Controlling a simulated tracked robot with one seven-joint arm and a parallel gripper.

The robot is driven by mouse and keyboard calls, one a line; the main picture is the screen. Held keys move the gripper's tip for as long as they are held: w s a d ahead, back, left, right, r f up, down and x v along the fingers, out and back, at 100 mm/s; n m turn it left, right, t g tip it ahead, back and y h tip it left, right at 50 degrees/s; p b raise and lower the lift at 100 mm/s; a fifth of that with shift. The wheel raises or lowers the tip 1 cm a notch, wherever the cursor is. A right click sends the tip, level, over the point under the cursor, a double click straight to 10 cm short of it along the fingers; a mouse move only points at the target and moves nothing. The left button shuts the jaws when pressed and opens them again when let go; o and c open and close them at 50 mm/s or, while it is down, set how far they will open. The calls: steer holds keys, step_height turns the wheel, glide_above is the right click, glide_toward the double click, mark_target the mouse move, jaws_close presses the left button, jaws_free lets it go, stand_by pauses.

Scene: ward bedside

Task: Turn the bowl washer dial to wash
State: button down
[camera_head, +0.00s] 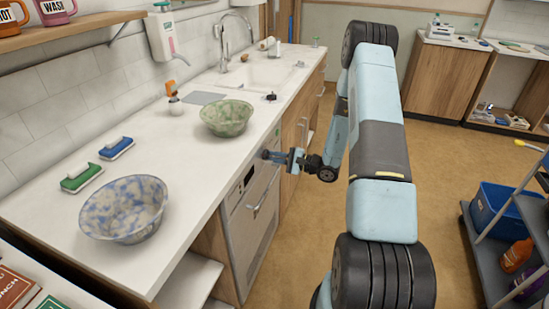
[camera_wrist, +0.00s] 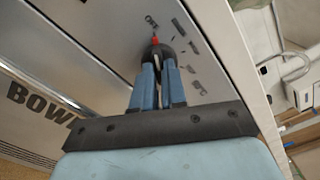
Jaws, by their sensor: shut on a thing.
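The bowl washer (camera_head: 249,218) is the pale panelled machine under the counter, with a bar handle on its front. Its dial (camera_wrist: 153,49) is a dark round knob with a red pointer mark, on the washer's upper panel. The red mark points up in the wrist view, close to the label that seems to read OFF. Other labels run down to the right, too blurred to read. My gripper (camera_wrist: 158,72) is shut on the dial, its blue fingers on either side of it. In the head view my gripper (camera_head: 275,156) reaches the panel from the right, below the counter edge.
On the counter (camera_head: 165,150) stand a blue speckled bowl (camera_head: 125,208) and a green speckled bowl (camera_head: 227,117). The floor right of my arm is clear up to a cart (camera_head: 500,245).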

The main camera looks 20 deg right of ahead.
steer(key=shift+m, duration=7.8)
steer(key=shift+w+d, duration=0.1)
steer(key=c, duration=1.2)
jaws_free()
steer(key=v, duration=1.3)
steer(key=shift+s+d+f, duration=0.1)
steer(key=shift+s+d, duration=0.15)
steer(key=shift+s, duration=0.1)
